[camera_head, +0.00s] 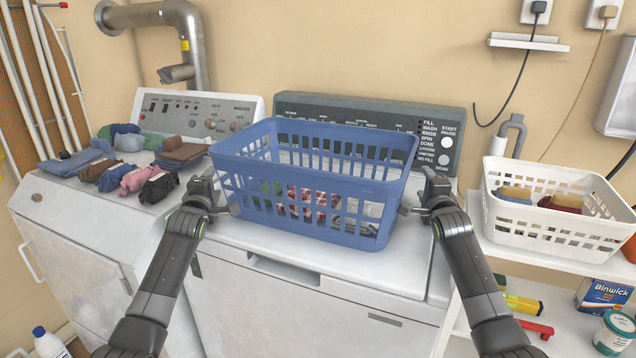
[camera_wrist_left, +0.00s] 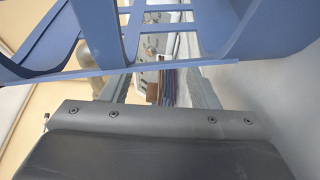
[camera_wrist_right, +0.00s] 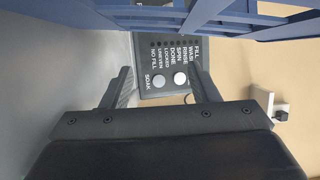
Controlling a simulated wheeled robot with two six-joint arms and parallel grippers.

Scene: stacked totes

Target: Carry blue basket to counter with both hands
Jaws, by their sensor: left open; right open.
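The blue basket (camera_head: 305,215) stands upright on the right-hand washing machine, with coloured cloth showing through its slots. My left gripper (camera_head: 226,208) is open at the basket's left side, near its lower left corner. In the left wrist view, the basket's slotted wall (camera_wrist_left: 160,50) crosses above the open fingers (camera_wrist_left: 165,88). My right gripper (camera_head: 412,208) is open at the basket's right side. In the right wrist view, the basket's blue wall (camera_wrist_right: 235,15) is at the top, beyond the open fingers (camera_wrist_right: 165,78). I cannot tell whether either gripper touches the basket.
Folded and rolled clothes (camera_head: 120,165) lie on the left machine (camera_head: 75,225). A white basket (camera_head: 545,228) with a few items stands on a white shelf unit (camera_head: 490,258) at the right. A control panel (camera_head: 365,118) rises behind the blue basket. A bottle (camera_head: 48,343) stands at lower left.

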